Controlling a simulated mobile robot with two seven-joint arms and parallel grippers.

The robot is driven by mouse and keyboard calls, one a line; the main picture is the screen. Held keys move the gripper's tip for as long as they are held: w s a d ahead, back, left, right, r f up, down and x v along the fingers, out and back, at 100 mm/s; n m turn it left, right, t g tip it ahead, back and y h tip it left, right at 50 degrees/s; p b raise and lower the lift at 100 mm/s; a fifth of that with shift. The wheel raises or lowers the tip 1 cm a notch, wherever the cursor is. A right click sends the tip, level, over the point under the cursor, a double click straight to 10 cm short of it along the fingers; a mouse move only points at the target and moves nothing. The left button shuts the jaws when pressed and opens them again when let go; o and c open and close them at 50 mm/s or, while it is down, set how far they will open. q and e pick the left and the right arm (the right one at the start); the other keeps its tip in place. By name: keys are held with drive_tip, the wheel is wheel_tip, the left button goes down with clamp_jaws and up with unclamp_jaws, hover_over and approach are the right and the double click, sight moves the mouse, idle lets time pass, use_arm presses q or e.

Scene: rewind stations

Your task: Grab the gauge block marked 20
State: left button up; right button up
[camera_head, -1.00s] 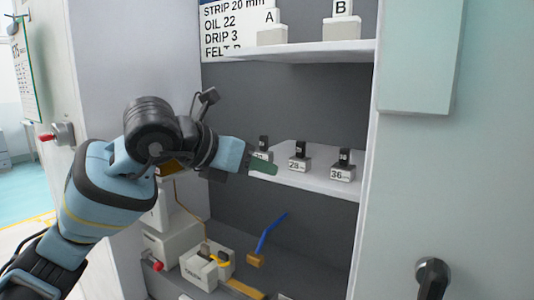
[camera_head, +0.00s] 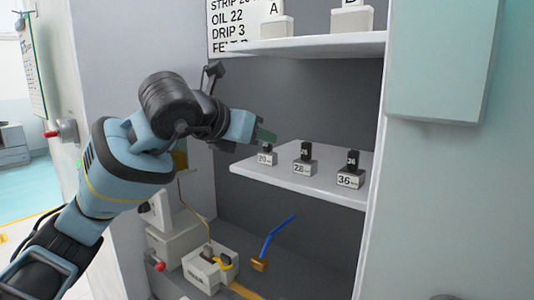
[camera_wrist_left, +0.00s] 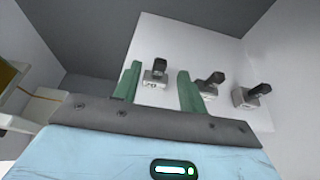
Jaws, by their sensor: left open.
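The gauge block marked 20 (camera_head: 266,158) stands at the left end of a row of three on the middle shelf. It has a pale base and a dark upright handle, partly hidden behind my fingers in the head view. My left gripper (camera_head: 264,137) is open just in front of and above it. In the left wrist view, block 20 (camera_wrist_left: 154,78) shows between the two green fingers (camera_wrist_left: 157,88), apparently untouched. The blocks marked 28 (camera_head: 304,166) and 36 (camera_head: 350,178) stand to its right. My right gripper is out of view.
The middle shelf (camera_head: 285,186) is white, with an upper shelf (camera_head: 320,45) above it holding blocks A (camera_head: 274,28) and B (camera_head: 352,18). Below are a grey-white device (camera_head: 210,268) and a blue-handled tool (camera_head: 275,240). Cabinet walls flank the opening.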

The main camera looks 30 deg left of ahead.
sight(268, 150)
use_arm(q)
drive_tip(key=x, duration=0.4)
drive_tip(key=shift+w+f, duration=0.1)
drive_tip(key=shift+w, duration=0.2)
clamp_jaws()
